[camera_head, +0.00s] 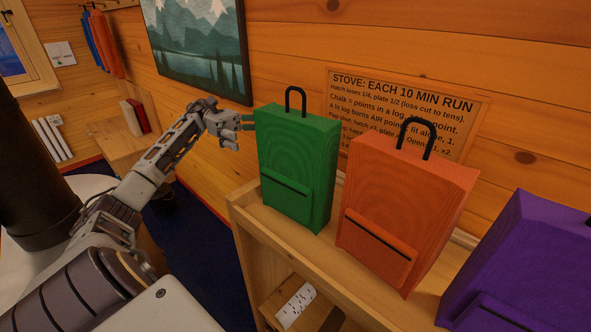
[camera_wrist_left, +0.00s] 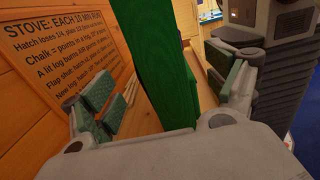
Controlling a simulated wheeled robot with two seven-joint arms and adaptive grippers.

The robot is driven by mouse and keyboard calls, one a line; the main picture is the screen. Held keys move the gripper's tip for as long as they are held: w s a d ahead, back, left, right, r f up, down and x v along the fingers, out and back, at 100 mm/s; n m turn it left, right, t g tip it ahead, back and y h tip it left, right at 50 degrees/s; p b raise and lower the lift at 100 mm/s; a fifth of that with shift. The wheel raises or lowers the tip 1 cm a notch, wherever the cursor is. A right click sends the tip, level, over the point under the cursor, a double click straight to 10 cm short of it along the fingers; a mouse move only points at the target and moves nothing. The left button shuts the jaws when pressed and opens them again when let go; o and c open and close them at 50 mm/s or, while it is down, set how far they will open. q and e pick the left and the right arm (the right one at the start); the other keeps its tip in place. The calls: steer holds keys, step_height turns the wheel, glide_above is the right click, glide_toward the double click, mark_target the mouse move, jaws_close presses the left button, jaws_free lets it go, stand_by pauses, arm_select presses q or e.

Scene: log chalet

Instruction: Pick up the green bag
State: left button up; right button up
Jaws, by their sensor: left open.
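The green bag (camera_head: 297,165) stands upright on a wooden shelf (camera_head: 250,222), with a black loop handle on top and a dark strip across its front. My left gripper (camera_head: 243,124) is at the bag's upper left side in the head view. In the left wrist view, my left gripper (camera_wrist_left: 167,88) is open. The green bag (camera_wrist_left: 172,60) shows between its two fingers there, with a gap visible on each side. My right gripper is in neither view.
An orange bag (camera_head: 405,212) stands just right of the green one, and a purple bag (camera_head: 535,265) further right. A plank wall with a text sign (camera_head: 350,100) rises close behind. A power strip (camera_head: 296,305) lies on a lower shelf.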

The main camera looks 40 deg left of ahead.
mark_target(264, 139)
arm_select(q)
steer(key=d, duration=0.3)
steer(key=shift+d+p, duration=0.15)
steer(key=shift+p, duration=0.15)
steer(key=shift+d, duration=1.3)
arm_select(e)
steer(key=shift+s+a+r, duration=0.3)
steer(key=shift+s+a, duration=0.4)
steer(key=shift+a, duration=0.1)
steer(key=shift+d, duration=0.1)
